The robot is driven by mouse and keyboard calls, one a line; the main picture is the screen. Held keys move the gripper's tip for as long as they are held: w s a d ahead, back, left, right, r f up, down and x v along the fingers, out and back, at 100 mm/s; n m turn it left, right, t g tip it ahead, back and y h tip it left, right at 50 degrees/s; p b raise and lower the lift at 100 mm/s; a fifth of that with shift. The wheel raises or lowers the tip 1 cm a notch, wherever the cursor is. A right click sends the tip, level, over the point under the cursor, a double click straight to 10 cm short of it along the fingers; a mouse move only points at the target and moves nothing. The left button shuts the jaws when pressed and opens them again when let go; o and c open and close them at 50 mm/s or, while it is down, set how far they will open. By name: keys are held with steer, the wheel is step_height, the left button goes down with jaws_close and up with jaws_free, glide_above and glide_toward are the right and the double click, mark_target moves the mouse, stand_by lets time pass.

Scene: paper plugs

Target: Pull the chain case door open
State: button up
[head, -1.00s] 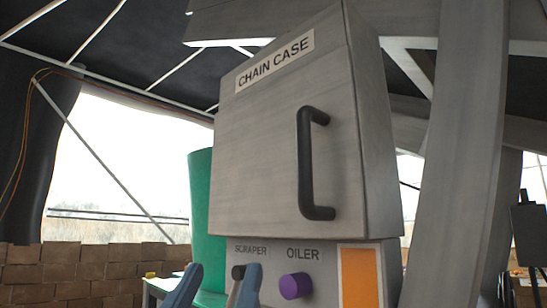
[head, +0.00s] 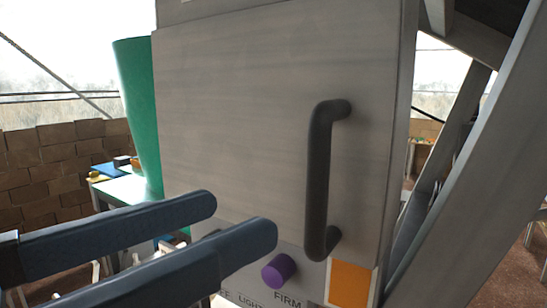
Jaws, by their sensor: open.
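The chain case door (head: 240,110) is a flat grey panel that fills the middle of the head view, and it looks shut. Its dark vertical bar handle (head: 318,180) is on the right part of the door. My gripper (head: 246,220) comes in from the lower left with two blue-grey fingers. It is open and empty, with its fingertips to the left of the handle's lower half and apart from it. The CHAIN CASE label is out of view now.
Below the door are a purple knob (head: 279,271) and an orange panel (head: 350,284). A grey slanted beam (head: 465,150) stands to the right. A green cylinder (head: 139,110) and a table (head: 125,188) with small items are behind at left, before a brick-like stack (head: 50,160).

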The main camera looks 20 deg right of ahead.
mark_target(311, 183)
steer(key=p+x, duration=0.1)
steer(key=x, duration=0.9)
steer(key=shift+w+d, duration=0.1)
steer(key=shift+d, duration=0.3)
jaws_close()
stand_by(0.8)
